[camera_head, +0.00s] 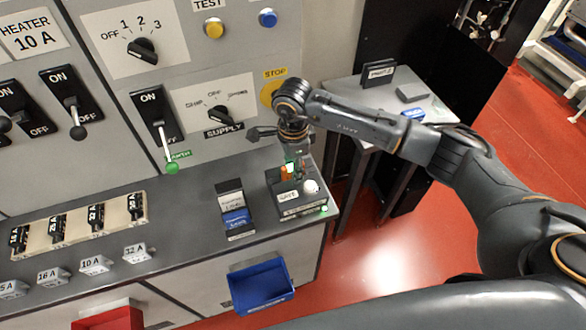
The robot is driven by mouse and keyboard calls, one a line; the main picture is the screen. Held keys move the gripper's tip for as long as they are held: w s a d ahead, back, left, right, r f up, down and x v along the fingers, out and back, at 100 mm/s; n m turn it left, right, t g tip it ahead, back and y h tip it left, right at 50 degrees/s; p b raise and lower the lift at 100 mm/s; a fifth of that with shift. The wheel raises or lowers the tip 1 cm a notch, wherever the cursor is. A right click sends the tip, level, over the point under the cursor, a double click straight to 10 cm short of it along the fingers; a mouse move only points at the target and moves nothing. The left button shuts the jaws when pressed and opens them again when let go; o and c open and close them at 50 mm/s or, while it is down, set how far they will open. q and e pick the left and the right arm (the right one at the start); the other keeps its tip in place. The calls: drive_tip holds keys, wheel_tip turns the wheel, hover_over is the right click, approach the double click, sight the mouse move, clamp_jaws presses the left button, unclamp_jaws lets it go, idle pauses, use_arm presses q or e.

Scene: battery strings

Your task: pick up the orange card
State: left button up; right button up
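The orange card (286,173) is small and shows upright at a dark card device (288,202) at the right end of the grey counter. My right gripper (297,168) reaches in from the right and points down right over the device. Its fingertips are at the card, small and partly hidden, so I cannot tell whether they are open, touching the card or shut on it. My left gripper is not in view.
A card holder (234,210) with a blue card stands left of the device. A blue bin (260,286) and a red bin (108,318) hang at the counter front. The switch panel (195,62) rises behind. A side table (430,102) stands at the right.

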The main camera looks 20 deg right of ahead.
clamp_jaws()
drive_tip(key=shift+r, duration=0.1)
idle(0.3)
